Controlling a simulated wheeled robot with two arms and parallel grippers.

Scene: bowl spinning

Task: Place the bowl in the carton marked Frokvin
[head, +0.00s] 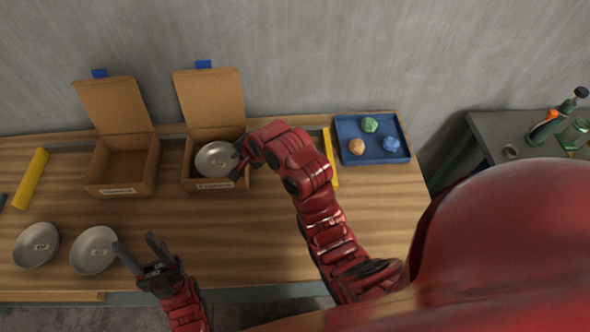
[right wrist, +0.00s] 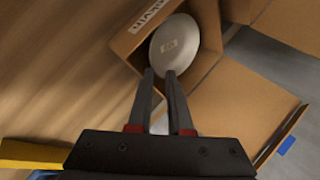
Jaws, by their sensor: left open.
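Two open cardboard cartons stand at the back of the table: the left carton (head: 151,165) is empty, and the right carton (head: 188,172) holds a grey metal bowl (head: 214,160). Their front labels are too small to read surely. My right gripper (head: 238,164) is at the right side of that bowl. In the right wrist view the bowl (right wrist: 185,42) lies within the carton walls (right wrist: 209,25), and my right fingertips (right wrist: 161,73) are at its rim, with a gap between the fingers; their grip is unclear. My left gripper (head: 136,250) is open and empty beside a second bowl (head: 93,250).
A third bowl (head: 36,245) sits at the front left. A yellow bar (head: 31,179) lies at the left, another (head: 330,160) behind my right arm. A blue tray (head: 373,156) with three coloured lumps is at the right. The front middle is clear.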

